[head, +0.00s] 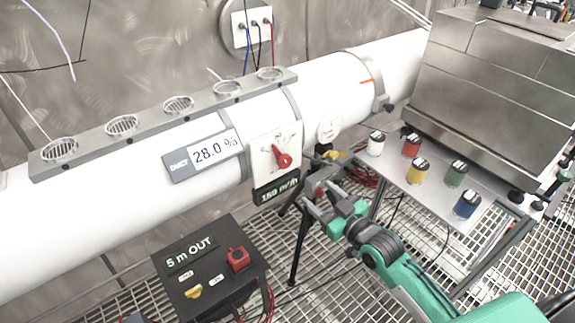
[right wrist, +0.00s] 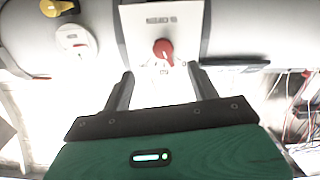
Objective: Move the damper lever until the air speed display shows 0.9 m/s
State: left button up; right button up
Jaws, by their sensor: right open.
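The red damper lever (head: 283,157) sits on a white plate (head: 262,150) on the front of the white duct, pointing up and left in the head view. The lever (right wrist: 163,49) also shows in the right wrist view, just beyond the fingertips and between their lines. A green-lit display (head: 278,191) under the plate seems to read 150 m³/h. A duct display (head: 213,149) reads 28.0 %. No display in m/s is readable. My right gripper (head: 317,197) is open and empty, below and right of the lever, apart from it. My left gripper is not in view.
A black box (head: 209,262) marked 5 m OUT, with a red knob and a yellow knob, stands at lower left. A shelf (head: 392,172) with several coloured jars is at right. A yellow valve handle (head: 333,154) and round gauge (head: 328,128) sit near the lever.

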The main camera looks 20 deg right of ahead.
aim_at(287, 164)
jog(key=p+x, duration=0.1)
jog(key=x, duration=0.3)
jog(key=r+p+x, duration=0.1)
jog(key=x, duration=0.8)
jog(key=shift+w+a+r+p, duration=0.25)
jog(key=shift+a+p, duration=0.15)
